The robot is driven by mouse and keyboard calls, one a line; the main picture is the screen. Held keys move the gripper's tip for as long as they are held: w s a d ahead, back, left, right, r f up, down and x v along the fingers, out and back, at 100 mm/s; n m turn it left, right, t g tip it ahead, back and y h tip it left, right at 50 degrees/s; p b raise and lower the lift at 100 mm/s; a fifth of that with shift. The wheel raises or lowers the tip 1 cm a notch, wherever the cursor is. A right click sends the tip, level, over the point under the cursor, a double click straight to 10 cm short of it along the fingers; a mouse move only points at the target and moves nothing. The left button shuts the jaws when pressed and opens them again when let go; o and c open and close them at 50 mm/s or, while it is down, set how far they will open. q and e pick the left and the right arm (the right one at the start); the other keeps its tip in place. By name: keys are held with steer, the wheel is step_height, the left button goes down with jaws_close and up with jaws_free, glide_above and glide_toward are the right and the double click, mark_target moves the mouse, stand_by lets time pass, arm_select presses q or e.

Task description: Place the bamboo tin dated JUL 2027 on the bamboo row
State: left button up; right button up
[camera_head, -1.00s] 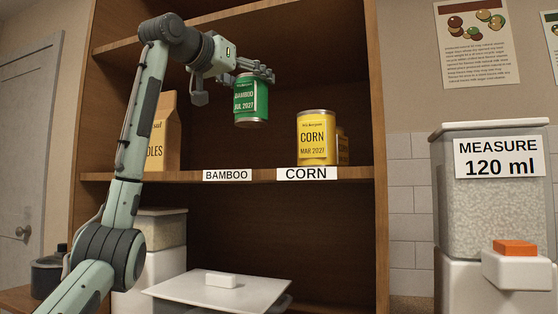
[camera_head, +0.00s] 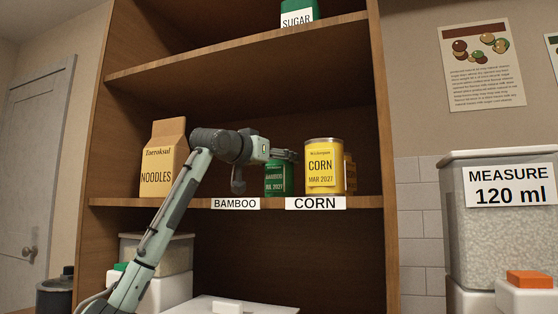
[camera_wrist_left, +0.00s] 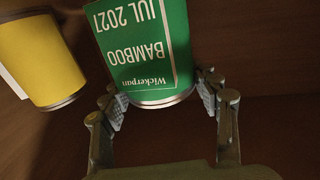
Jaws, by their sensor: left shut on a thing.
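The green bamboo tin (camera_head: 275,181), marked JUL 2027, is upright just left of the yellow corn tin (camera_head: 324,170). Its base looks level with the shelf board; I cannot tell whether it touches. My left gripper (camera_head: 283,155) is shut on the tin near its top. In the left wrist view the green tin (camera_wrist_left: 145,45) appears upside down between the fingers, with the yellow tin (camera_wrist_left: 38,58) apart from it. The BAMBOO label (camera_head: 235,203) is on the shelf edge, left of the CORN label (camera_head: 316,203). My right gripper is not in view.
A noodle carton (camera_head: 164,160) stands on the same shelf at left. Another yellow tin (camera_head: 350,173) is behind the front corn tin. A green sugar container (camera_head: 298,14) stands on the upper shelf. The cabinet's side wall (camera_head: 384,120) bounds the right.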

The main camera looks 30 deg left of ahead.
arm_select(q)
steer(key=shift+s+d+r, duration=0.1)
steer(key=shift+r, duration=0.1)
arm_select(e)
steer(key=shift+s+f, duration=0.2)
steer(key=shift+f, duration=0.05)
arm_select(q)
steer(key=shift+f, duration=0.1)
steer(key=o, duration=1.4)
steer(key=shift+f, duration=0.1)
steer(key=o, duration=0.3)
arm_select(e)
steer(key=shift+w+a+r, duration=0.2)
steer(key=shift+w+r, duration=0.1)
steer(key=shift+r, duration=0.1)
arm_select(q)
steer(key=shift+o, duration=0.2)
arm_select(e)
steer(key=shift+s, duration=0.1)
